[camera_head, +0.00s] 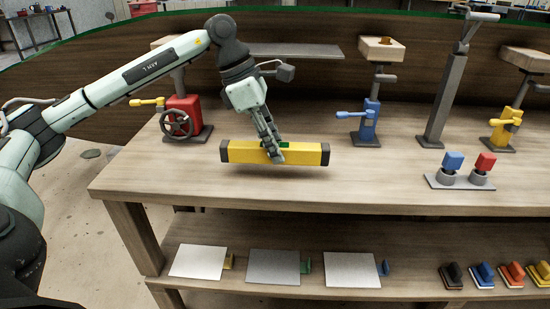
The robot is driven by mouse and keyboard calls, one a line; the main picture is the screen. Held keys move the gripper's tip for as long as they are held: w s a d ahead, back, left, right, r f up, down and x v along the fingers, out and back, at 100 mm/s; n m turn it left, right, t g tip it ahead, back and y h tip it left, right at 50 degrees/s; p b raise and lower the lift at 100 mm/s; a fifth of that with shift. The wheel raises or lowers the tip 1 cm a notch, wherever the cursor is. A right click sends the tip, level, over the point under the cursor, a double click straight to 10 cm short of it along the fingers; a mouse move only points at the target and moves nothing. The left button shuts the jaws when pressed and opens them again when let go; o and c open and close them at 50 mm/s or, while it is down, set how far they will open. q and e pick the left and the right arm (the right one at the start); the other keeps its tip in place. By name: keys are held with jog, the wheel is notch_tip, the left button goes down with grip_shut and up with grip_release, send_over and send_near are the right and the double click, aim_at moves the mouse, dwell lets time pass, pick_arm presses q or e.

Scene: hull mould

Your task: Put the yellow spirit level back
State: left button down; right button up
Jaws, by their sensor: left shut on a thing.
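The yellow spirit level (304,153) has dark end caps and a green patch near its middle. It lies lengthwise across the view over the left part of the workbench top (375,190). My right gripper is not in view.
Red (184,115), blue (366,122) and yellow (503,128) clamp stands line the back of the bench. A grey post (441,105) stands between them. The lower shelf (220,230) holds sheets and several coloured blocks. The front middle is clear.

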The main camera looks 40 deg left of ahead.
pick_arm(q)
jog(key=shift+f, duration=2)
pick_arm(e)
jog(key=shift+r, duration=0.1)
pick_arm(q)
jog(key=shift+f, duration=0.1)
jog(key=c, duration=1.3)
grip_release()
jog(key=shift+o, duration=0.2)
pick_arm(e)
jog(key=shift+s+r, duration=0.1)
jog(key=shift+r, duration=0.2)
